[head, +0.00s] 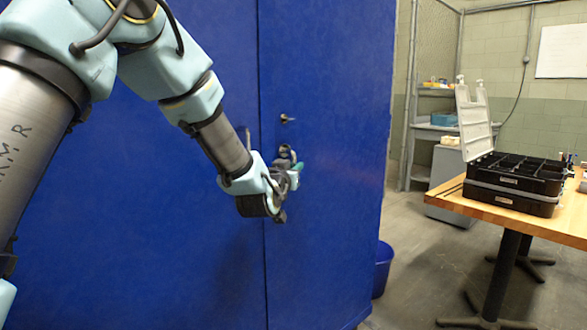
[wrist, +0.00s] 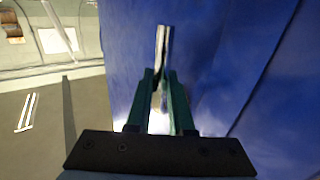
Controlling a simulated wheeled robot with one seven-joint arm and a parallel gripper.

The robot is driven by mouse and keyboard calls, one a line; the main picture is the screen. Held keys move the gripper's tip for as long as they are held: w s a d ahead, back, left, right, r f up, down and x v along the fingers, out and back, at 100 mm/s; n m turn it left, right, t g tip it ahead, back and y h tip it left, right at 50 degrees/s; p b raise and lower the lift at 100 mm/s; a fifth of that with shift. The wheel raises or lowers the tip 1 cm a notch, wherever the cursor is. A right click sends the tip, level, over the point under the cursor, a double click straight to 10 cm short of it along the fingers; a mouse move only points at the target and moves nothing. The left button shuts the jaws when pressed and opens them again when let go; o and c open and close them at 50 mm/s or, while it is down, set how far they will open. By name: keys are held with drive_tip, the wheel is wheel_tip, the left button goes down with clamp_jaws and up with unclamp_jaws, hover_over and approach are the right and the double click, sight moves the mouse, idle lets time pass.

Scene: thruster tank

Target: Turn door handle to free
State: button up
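A pair of tall blue doors (head: 330,230) fills the middle of the head view, with a vertical seam between them. A small metal lever (head: 287,119) sits on the right door, above my gripper. My gripper (head: 294,168) is at the right door near the seam. In the wrist view, a shiny vertical metal bar (wrist: 163,45) stands between the two green fingers of my gripper (wrist: 161,75). The fingers are close on both sides of it; I cannot tell whether they touch it. My wrist hides the bar's lower end and much of the area around it.
A vertical pull (head: 248,138) on the left door is partly behind my arm. A blue bin (head: 382,268) stands beside the doors' right edge. A wooden table (head: 560,222) with a black case (head: 515,180) is at the right. Floor between is clear.

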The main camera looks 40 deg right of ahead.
clamp_jaws()
idle(0.3)
